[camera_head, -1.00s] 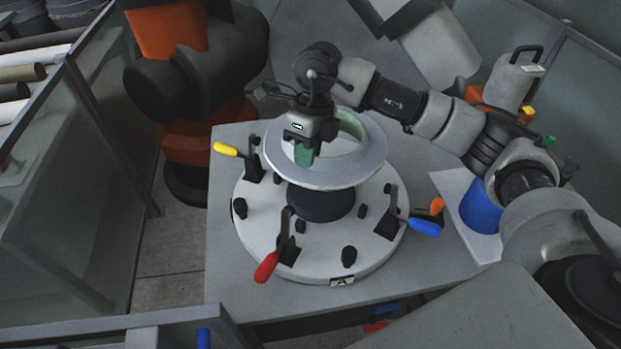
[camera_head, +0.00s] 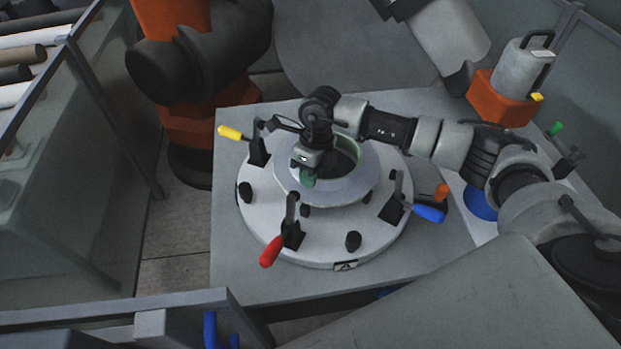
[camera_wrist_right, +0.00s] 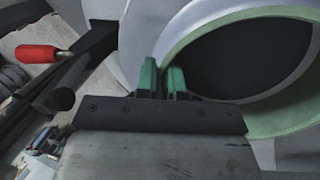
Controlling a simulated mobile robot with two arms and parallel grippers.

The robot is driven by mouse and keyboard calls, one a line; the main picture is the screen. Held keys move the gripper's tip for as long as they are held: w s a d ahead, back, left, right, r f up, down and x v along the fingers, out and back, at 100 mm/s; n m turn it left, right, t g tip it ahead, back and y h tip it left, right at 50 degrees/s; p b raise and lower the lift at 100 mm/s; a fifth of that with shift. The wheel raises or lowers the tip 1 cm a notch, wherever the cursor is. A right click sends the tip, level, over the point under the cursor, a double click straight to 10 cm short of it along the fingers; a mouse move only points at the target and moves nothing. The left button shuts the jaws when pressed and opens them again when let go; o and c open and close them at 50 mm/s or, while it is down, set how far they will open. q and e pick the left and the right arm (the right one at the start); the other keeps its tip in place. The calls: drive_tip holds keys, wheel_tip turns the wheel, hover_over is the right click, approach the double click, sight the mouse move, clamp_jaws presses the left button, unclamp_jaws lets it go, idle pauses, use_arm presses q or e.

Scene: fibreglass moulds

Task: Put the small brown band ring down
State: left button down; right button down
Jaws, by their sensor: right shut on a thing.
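No brown ring shows. A pale grey ring (camera_head: 365,187) with a green inner rim is at the round white fixture plate (camera_head: 325,249), around its dark central hub (camera_head: 340,161). I cannot tell whether the ring rests on the plate. My right gripper (camera_head: 308,180) is over the left part of the ring, shut on its wall. In the right wrist view the green fingertips (camera_wrist_right: 163,80) are close together at the ring's green rim (camera_wrist_right: 190,42); the contact is partly hidden. My left gripper is not in view.
Clamps with yellow (camera_head: 230,132), red (camera_head: 271,252) and blue (camera_head: 430,213) handles stand around the plate. A grey canister on an orange base (camera_head: 500,103) stands at the back right. The table (camera_head: 235,270) is clear at the front left.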

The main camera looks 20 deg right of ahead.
drive_tip(key=shift+x, duration=1)
drive_tip(key=shift+w+d+f, duration=0.2)
drive_tip(key=shift+d, duration=0.05)
drive_tip(key=shift+f, duration=0.2)
drive_tip(key=c, duration=1.2)
unclamp_jaws()
drive_tip(key=shift+r, duration=0.1)
drive_tip(key=shift+c, duration=0.2)
